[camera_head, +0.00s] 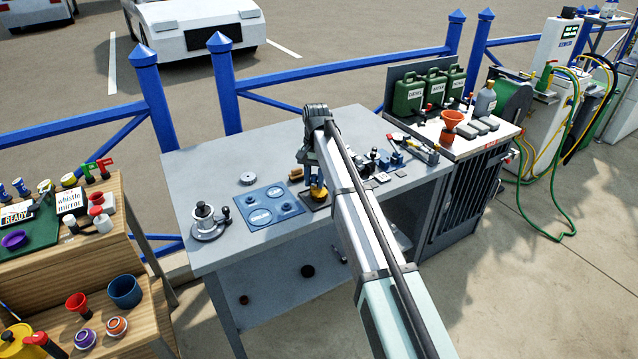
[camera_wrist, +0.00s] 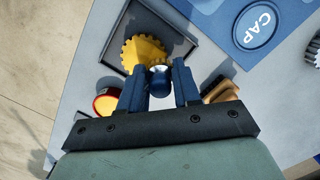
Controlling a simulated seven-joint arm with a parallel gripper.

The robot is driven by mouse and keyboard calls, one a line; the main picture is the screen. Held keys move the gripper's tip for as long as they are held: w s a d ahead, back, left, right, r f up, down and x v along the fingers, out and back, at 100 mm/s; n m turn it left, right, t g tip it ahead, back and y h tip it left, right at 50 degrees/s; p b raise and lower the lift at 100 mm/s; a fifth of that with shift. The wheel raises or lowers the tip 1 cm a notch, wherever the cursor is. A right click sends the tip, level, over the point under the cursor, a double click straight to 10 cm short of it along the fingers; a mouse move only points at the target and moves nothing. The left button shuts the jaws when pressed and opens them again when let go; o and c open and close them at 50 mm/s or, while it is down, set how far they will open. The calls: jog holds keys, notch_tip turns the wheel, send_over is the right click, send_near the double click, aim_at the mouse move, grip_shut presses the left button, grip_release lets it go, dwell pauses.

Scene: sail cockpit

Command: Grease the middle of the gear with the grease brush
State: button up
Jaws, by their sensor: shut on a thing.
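The yellow toothed gear (camera_head: 320,195) lies in a dark square tray (camera_head: 308,204) on the grey workbench. The gear (camera_wrist: 142,55) and tray (camera_wrist: 110,57) also show at the top of the wrist view. My gripper (camera_wrist: 157,84) is shut on a small blue piece with a pale band (camera_wrist: 160,78), which looks like the grease brush. Its bristle end is hidden, and I cannot tell whether it touches the gear. From the wrist, the held piece overlaps the gear's near edge. In the head view my gripper (camera_head: 315,178) is above the gear, partly hidden by my arm.
A wooden block (camera_wrist: 219,92) lies right of my gripper and a red-and-yellow round tin (camera_wrist: 106,103) lies left in the wrist view. A blue mat (camera_head: 268,206) with outlined places is beside the tray. A metal device (camera_head: 207,221) stands farther left. The bench's left back is mostly clear.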

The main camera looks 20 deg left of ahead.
jog(key=shift+w+a, duration=0.3)
jog(key=shift+a, duration=0.05)
notch_tip(320, 180, up, 2)
jog(key=shift+s+d+r, duration=0.1)
jog(key=shift+r, duration=2.95)
